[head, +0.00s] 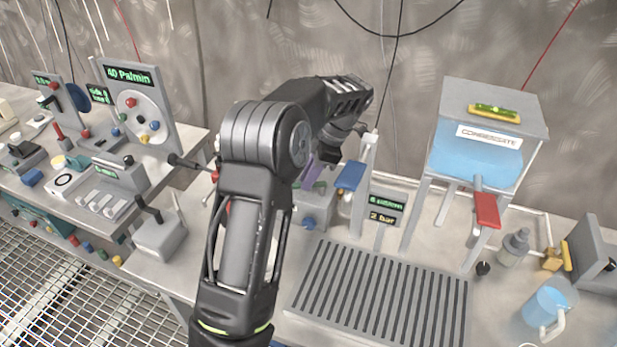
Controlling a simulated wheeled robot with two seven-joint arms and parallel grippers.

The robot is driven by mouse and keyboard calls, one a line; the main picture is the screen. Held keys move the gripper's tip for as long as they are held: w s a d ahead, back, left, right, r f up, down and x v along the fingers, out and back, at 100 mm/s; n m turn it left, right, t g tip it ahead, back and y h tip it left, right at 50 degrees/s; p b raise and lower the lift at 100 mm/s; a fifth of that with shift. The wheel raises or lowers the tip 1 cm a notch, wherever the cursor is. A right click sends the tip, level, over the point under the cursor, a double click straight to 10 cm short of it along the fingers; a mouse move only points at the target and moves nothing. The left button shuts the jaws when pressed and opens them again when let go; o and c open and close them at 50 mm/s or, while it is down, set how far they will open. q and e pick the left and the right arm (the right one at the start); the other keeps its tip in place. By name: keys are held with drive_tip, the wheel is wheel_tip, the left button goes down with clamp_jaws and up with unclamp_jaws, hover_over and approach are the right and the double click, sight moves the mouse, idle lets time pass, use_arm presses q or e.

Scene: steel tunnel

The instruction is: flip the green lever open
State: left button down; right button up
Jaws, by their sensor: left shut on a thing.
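My left arm rises from the bottom middle. My left gripper (333,152) is at its far end, pointing down and away by a grey fixture (318,208) at the back of the bench. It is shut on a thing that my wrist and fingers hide. A purple piece (312,168) shows just below left of the gripper. A blue lever handle (350,177) is close to its right. My right gripper is not in view.
A slatted drain tray (375,297) lies in front. A water tank (478,150) with a red lever (487,210) stands at right, with a blue mug (549,303) nearer. Dial panels (143,108) and a grey lever box (160,236) crowd the left.

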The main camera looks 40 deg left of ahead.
sight(317, 183)
use_arm(q)
drive_tip(key=shift+n, duration=0.4)
drive_tip(key=c, duration=1.7)
unclamp_jaws()
drive_tip(key=shift+d, duration=0.1)
drive_tip(key=shift+r, duration=0.1)
drive_tip(key=p+v, duration=0.5)
drive_tip(key=shift+w+r+p, duration=0.1)
drive_tip(key=shift+r+p, duration=0.25)
drive_tip(key=shift+r, duration=0.05)
drive_tip(key=shift+p+v, duration=0.5)
drive_tip(key=shift+v, duration=0.45)
drive_tip(key=shift+c, duration=0.3)
